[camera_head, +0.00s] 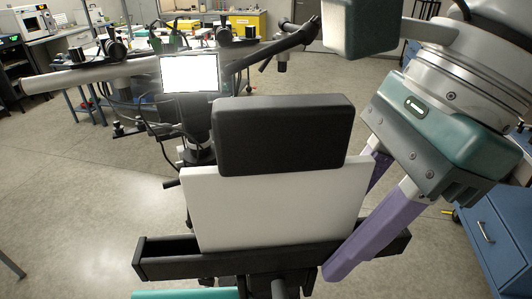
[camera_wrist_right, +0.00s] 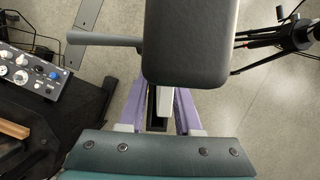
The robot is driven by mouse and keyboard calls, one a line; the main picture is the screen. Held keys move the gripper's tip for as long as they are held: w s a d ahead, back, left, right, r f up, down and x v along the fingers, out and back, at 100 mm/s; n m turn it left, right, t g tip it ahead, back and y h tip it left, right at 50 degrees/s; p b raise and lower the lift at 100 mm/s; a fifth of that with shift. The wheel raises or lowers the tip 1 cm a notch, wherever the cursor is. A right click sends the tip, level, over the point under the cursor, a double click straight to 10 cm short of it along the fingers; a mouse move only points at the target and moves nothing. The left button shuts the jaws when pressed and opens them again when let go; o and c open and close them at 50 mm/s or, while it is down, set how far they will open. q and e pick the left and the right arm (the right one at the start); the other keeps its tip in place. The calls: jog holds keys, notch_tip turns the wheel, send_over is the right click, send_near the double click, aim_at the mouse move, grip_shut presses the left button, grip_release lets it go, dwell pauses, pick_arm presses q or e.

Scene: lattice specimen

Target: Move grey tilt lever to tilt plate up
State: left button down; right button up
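A white tilted plate (camera_head: 275,218) with a dark padded block (camera_head: 282,133) at its top stands in the middle of the head view. The dark block also shows in the right wrist view (camera_wrist_right: 188,40). A grey rod with a rounded end (camera_wrist_right: 102,38) sticks out left of that block in the wrist view; I cannot tell whether it is the tilt lever. My right gripper (camera_head: 352,222), teal with purple fingers, is open at the plate's right edge. In the wrist view its fingers (camera_wrist_right: 160,112) stand either side of the plate's pale edge, with a gap. My left gripper is out of view.
A black crossbar (camera_head: 170,258) runs below the plate. A lit screen (camera_head: 190,73) on an arm stands behind it. A blue drawer cabinet (camera_head: 490,235) is at the right. A control box with knobs (camera_wrist_right: 30,75) lies left in the wrist view. Floor is clear at left.

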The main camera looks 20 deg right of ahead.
grip_shut()
jog(key=b, duration=0.1)
jog(key=t+b, duration=0.1)
jog(key=b, duration=0.1)
jog(key=shift+s+a+f+t, duration=0.1)
jog(key=shift+s+f+t, duration=0.2)
jog(key=shift+s+f, duration=0.1)
jog(key=shift+s+r+t+p, duration=0.1)
jog(key=shift+r+t+p, duration=0.2)
jog(key=shift+r+p, duration=0.45)
jog(key=shift+f+n+t+h+p, duration=0.3)
jog(key=shift+f+p, duration=0.05)
jog(key=shift+p, duration=0.1)
jog(key=o, duration=0.6)
grip_release()
